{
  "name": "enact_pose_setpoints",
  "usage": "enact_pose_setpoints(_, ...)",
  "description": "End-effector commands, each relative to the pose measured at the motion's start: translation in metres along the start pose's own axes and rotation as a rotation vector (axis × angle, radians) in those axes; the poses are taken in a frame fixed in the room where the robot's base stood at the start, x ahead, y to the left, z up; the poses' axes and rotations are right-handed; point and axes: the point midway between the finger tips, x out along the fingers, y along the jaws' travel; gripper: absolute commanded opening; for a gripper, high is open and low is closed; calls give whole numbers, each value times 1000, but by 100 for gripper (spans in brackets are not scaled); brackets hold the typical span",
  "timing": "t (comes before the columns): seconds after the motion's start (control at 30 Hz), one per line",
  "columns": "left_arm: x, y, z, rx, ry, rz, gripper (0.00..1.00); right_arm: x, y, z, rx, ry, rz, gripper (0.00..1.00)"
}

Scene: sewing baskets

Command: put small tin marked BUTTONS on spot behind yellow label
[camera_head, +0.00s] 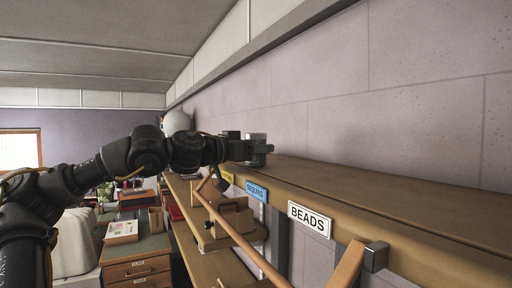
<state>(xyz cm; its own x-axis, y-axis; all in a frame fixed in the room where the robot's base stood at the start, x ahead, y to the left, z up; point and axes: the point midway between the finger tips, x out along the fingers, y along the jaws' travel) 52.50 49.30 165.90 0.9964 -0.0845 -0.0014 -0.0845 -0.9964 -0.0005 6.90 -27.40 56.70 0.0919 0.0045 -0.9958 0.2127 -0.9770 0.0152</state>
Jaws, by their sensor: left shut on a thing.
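My left gripper (262,149) reaches in from the left, over the far part of the wooden shelf top (340,191). It is shut on a small grey tin (256,137), whose upper part shows above the fingers. No marking on the tin can be read. The yellow label (227,177) is on the shelf's front edge, below and left of the gripper, and is partly covered. The spot behind it is hidden by my arm and gripper. I cannot tell whether the tin touches the shelf. My right gripper is not in view.
A blue SEQUINS label (257,191) and a white BEADS label (309,218) follow nearer on the edge. The near shelf top is bare, against a wall (400,100). A wooden rail (238,239) slopes in front. A desk with drawers (138,268) stands lower left.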

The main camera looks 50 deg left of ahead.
Motion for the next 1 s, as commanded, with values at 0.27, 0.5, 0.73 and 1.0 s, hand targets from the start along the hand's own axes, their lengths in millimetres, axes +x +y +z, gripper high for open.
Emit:
enact_pose_setpoints(0.27, 0, 0, 4, -1, -1, 0, 69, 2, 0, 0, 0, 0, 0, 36)
enact_pose_setpoints(0.5, 0, 0, 3, 0, -1, 0, 73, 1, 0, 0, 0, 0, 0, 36)
enact_pose_setpoints(0.73, -7, 0, 1, 0, 4, 2, 73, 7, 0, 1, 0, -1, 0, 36)
enact_pose_setpoints(1.0, -52, 1, 3, 2, 7, 1, 73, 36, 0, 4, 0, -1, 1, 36)
